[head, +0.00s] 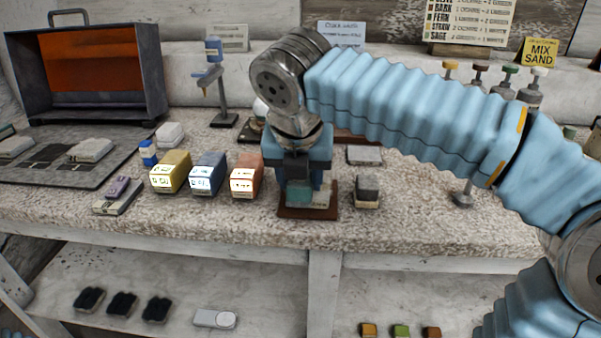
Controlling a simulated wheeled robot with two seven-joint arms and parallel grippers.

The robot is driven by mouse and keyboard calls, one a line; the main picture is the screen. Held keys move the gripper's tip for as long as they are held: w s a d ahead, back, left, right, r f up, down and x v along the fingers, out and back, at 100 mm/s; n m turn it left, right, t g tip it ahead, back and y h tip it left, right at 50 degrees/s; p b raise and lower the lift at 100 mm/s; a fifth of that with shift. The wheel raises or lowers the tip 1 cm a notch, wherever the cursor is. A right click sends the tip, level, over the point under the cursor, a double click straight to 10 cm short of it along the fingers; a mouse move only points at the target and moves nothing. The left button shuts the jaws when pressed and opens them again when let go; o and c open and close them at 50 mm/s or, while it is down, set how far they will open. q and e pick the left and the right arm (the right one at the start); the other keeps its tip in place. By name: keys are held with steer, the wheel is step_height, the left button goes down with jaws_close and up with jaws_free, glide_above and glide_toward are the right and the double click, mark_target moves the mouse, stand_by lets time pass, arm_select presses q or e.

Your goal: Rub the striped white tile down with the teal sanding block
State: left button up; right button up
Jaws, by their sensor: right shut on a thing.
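My right gripper (300,190) points straight down at the middle of the bench and is shut on the teal sanding block (299,197). The block sits low over a brown board (290,213), and the gripper hides most of it. A small pale edge (321,202) shows beside the block on the board. It may be part of the striped white tile, but I cannot make out stripes or tell whether the block touches it. My left gripper is not in view.
Yellow (168,178), blue (206,180) and orange (246,181) boxes stand close left of the gripper. A dark-topped block (367,191) and a pale flat piece (364,155) lie to its right. The bench front right of them is clear.

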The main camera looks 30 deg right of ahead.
steer(key=shift+w+d+f, duration=0.1)
steer(key=shift+w+d, duration=0.45)
steer(key=shift+w, duration=0.35)
steer(key=shift+w+d, duration=0.55)
steer(key=shift+w, duration=0.35)
steer(key=shift+s, duration=0.1)
steer(key=shift+s+a+r, duration=0.55)
steer(key=shift+s+r, duration=0.2)
steer(key=shift+s, duration=0.05)
steer(key=shift+r, duration=1.25)
